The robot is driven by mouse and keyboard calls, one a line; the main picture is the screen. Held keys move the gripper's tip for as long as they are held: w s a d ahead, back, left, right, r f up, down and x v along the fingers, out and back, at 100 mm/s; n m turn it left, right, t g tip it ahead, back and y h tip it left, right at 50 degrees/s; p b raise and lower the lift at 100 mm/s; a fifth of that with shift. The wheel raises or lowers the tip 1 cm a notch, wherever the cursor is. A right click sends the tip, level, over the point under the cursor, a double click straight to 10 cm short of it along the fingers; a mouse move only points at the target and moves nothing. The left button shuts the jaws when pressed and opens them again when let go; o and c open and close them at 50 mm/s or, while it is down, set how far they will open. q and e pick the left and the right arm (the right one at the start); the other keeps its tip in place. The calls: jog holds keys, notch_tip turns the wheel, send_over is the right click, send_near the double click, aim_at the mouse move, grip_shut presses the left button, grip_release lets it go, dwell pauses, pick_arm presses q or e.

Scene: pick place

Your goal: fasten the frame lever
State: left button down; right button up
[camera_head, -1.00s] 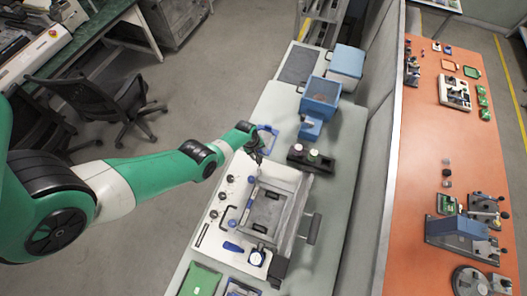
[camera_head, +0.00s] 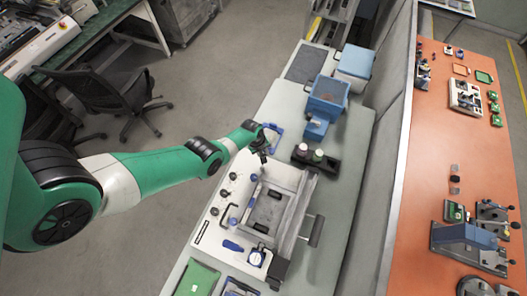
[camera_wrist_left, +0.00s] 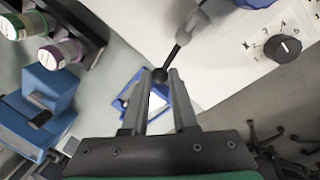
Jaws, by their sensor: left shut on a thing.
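My left gripper (camera_head: 263,156) is at the far corner of the white board that carries the grey metal frame (camera_head: 285,222). In the left wrist view my left gripper (camera_wrist_left: 159,80) is shut on the black ball knob (camera_wrist_left: 159,75) of the lever. The lever's thin dark rod (camera_wrist_left: 179,45) runs from the knob up and right toward a grey part on the white board. The fingers partly cover the knob. My right gripper is not in view.
A black holder with two capped bottles (camera_head: 315,157) stands right of the gripper. A blue machine (camera_head: 325,104) stands farther back. A blue-edged tray (camera_wrist_left: 128,92) lies below the fingers in the wrist view. Small tools and knobs lie left of the frame.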

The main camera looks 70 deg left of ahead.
pick_arm(q)
jog(key=shift+w+d+f+m, duration=0.15)
jog(key=shift+w+m, duration=0.1)
jog(key=shift+m, duration=0.35)
jog(key=shift+w+d+m+b, duration=0.2)
jog(key=shift+m+b, duration=0.15)
jog(key=shift+m, duration=0.35)
jog(key=c, duration=0.7)
grip_release()
